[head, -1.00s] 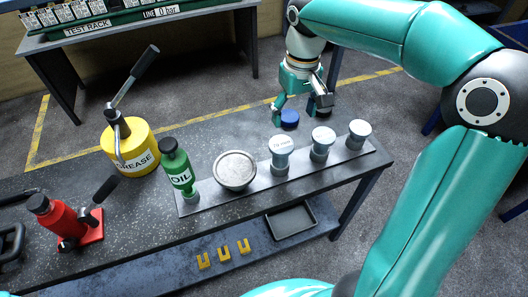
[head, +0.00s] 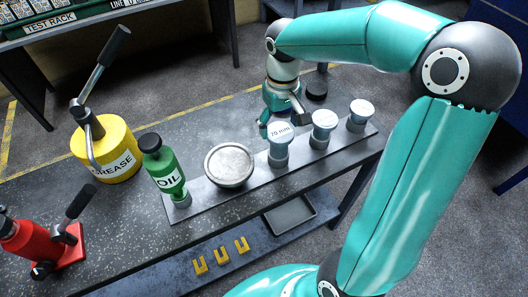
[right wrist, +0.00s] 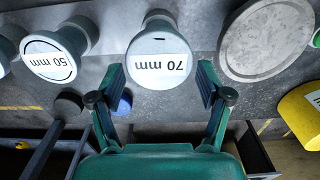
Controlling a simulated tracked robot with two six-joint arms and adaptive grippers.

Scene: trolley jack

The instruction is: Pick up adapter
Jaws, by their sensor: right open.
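Three grey adapters with pale round tops stand upright in a row on a grey strip (head: 215,203) on the bench. The nearest to the round metal dish is the 70 mm adapter (head: 279,150); the middle adapter (head: 322,131) and the end adapter (head: 361,116) stand to its right. My right gripper (head: 284,122) is open and empty, just behind the 70 mm adapter. In the right wrist view the 70 mm adapter (right wrist: 160,58) appears between and slightly beyond the open fingertips (right wrist: 161,80), with no clear contact. My left gripper is out of view.
The round metal dish (head: 229,164) and a green oil bottle (head: 164,168) stand left of the adapters. A yellow grease pot (head: 108,150) and a red jack (head: 40,243) are further left. A black knob (head: 316,91) and blue cap (right wrist: 124,103) are near my gripper.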

